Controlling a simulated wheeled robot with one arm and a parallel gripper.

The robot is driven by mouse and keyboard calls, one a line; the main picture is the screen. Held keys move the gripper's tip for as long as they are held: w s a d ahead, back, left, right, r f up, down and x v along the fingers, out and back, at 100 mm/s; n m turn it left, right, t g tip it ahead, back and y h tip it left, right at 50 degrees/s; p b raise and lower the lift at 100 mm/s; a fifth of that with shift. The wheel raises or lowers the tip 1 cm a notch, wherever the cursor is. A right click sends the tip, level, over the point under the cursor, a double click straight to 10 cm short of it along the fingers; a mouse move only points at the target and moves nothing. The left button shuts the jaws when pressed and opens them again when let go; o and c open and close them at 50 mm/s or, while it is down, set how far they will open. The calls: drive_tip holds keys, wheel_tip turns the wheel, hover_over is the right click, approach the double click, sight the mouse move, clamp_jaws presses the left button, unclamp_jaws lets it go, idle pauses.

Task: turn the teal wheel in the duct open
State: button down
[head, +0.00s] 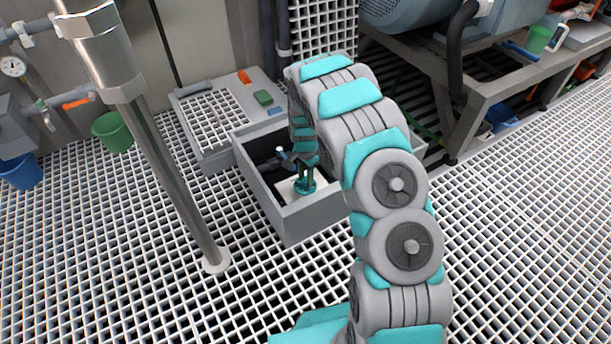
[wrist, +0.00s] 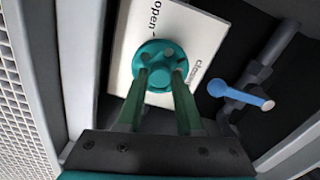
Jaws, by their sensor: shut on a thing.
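The teal wheel (wrist: 158,66) sits in front of a white plate (wrist: 190,25) inside the grey duct (head: 290,222). The plate carries the printed words "open" on the left and "closed" on the right. In the head view the wheel (head: 304,186) shows low in the duct, partly behind my gripper. My gripper (wrist: 160,80) reaches down into the duct, and its two green fingers are shut on the wheel, one on each side. The exact finger contact is partly hidden by the fingers themselves.
A blue-handled lever on a grey pipe (wrist: 240,94) is right of the wheel, inside the duct. A grated panel (head: 212,122) with orange and green items adjoins the duct. A steel post (head: 165,165) stands left. Open grating floor lies left and right.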

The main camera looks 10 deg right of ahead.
drive_tip(key=n+p, duration=0.1)
drive_tip(key=n, duration=0.2)
drive_tip(key=shift+n, duration=0.4)
drive_tip(key=n, duration=0.3)
drive_tip(key=shift+n+p, duration=0.3)
drive_tip(key=shift+p, duration=0.1)
drive_tip(key=n, duration=0.3)
drive_tip(key=shift+n+p, duration=0.3)
drive_tip(key=shift+n, duration=1.8)
drive_tip(key=c, duration=0.5)
unclamp_jaws()
drive_tip(key=shift+c, duration=0.2)
